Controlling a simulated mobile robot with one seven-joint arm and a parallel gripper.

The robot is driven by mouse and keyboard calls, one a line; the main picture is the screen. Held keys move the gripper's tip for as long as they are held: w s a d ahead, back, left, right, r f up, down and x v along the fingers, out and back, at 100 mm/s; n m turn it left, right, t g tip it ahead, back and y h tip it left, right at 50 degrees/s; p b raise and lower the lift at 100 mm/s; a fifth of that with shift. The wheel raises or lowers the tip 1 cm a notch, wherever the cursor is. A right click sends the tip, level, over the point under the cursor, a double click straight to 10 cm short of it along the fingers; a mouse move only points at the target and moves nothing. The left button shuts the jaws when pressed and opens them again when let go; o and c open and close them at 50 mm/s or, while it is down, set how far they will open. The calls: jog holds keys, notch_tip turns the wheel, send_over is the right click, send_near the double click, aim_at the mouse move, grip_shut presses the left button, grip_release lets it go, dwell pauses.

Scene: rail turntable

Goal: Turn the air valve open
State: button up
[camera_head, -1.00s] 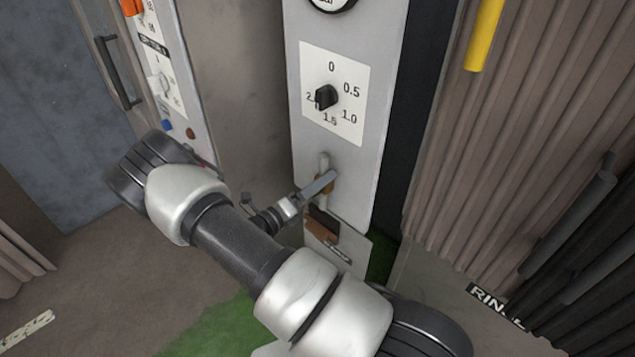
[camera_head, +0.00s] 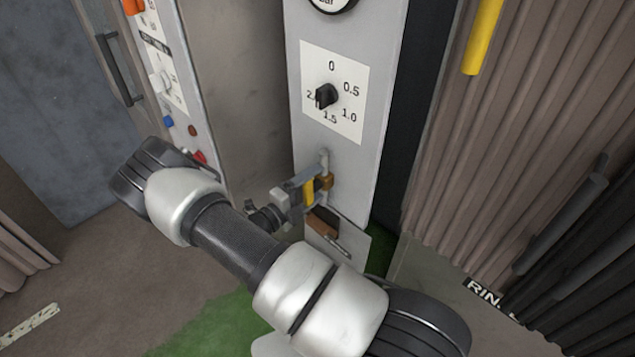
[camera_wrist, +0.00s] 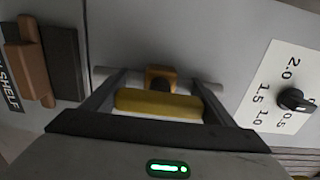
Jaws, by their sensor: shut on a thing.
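The air valve has a brass body (camera_head: 327,181) on a thin grey pipe (camera_head: 323,160), low on the light grey panel. Its yellow handle (camera_head: 308,190) stands out in front of the body. My gripper (camera_head: 302,186) is at the handle, one finger on its upper side. In the wrist view, my gripper (camera_wrist: 157,95) has a finger at each end of the yellow handle (camera_wrist: 158,102), holding it between them. The handle looks roughly parallel to the pipe (camera_wrist: 105,71). The brass body (camera_wrist: 161,77) shows behind it, partly hidden.
A black knob (camera_head: 326,96) on a numbered white dial plate sits above the valve. A brown block (camera_head: 322,224) is just below. A control panel (camera_head: 168,75) stands left, and pleated curtains (camera_head: 545,130) hang right.

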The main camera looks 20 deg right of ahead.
dwell(0.3)
jog(key=o, duration=1)
jog(key=shift+o, duration=0.2)
jog(key=shift+a, duration=0.1)
jog(key=v, duration=1.7)
jog(key=shift+s+a, duration=0.1)
jog(key=shift+s, duration=0.05)
